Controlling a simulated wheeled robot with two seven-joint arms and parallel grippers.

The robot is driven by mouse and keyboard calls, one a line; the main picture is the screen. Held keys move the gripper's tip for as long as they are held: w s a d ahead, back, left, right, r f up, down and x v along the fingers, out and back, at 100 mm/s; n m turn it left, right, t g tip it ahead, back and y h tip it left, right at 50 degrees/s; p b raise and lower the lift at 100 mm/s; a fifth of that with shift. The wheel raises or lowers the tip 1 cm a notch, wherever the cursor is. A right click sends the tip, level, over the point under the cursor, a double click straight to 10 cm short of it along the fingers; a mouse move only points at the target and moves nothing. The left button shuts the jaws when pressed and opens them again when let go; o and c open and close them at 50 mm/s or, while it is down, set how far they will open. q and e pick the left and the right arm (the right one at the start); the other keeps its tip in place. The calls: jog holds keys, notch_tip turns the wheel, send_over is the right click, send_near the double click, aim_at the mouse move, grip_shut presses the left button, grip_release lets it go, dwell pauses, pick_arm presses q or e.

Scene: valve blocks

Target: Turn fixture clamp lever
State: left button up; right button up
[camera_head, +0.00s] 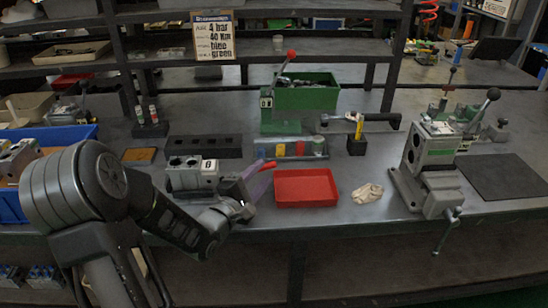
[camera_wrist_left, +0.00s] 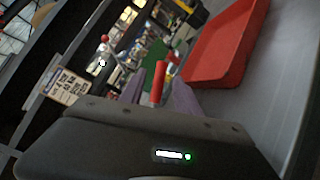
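A clamp lever with a red handle (camera_head: 268,165) sticks out beside a light grey valve block (camera_head: 190,175) left of the bench's middle. My left gripper (camera_head: 262,182) reaches it from the front left. In the left wrist view the red handle (camera_wrist_left: 157,84) stands between the two purple-grey fingertips (camera_wrist_left: 158,92). The fingers look apart, with the handle between them; contact is hard to tell. The lever's pivot is hidden behind my gripper. My right gripper is not in view.
A red tray (camera_head: 306,188) lies just right of my left gripper, with a crumpled cloth (camera_head: 367,193) beyond. A vise (camera_head: 430,185) holds another block at right. A green bin (camera_head: 307,97) and a red-knobbed lever device (camera_head: 290,56) stand behind. A dark mat (camera_head: 505,177) lies far right.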

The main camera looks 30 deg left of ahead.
pick_arm(q)
jog(key=shift+w+a, duration=0.15)
jog(key=shift+w, duration=1.85)
jog(key=shift+w+a, duration=0.15)
jog(key=shift+w, duration=1.8)
grip_shut()
